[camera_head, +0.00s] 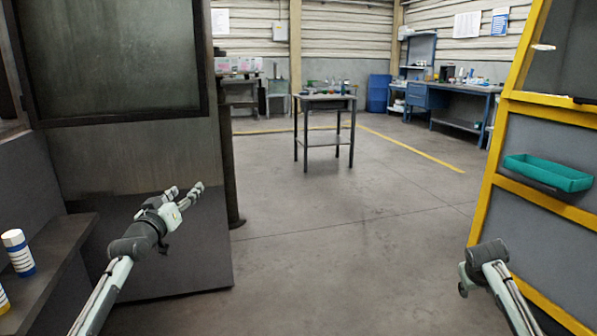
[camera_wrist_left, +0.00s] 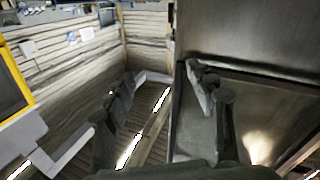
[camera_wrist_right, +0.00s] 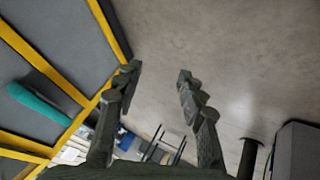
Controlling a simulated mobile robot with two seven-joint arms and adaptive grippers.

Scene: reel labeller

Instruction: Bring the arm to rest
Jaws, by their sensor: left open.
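My left arm reaches in from the lower left of the head view. Its gripper (camera_head: 185,190) is in front of the large grey machine. The left wrist view shows its two fingers (camera_wrist_left: 158,78) spread apart with nothing between them. My right arm (camera_head: 488,258) is at the lower right of the head view, bent beside the yellow-framed panel, and its fingers cannot be made out there. In the right wrist view its gripper (camera_wrist_right: 158,75) has its fingers apart and empty, over bare floor.
The grey machine (camera_head: 130,155) stands close at left, with a dark ledge (camera_head: 62,245) holding a blue-and-white bottle (camera_head: 18,252). At right is a yellow-framed panel (camera_head: 545,112) with a teal tray (camera_head: 548,172). The floor between is clear up to a small table (camera_head: 325,98).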

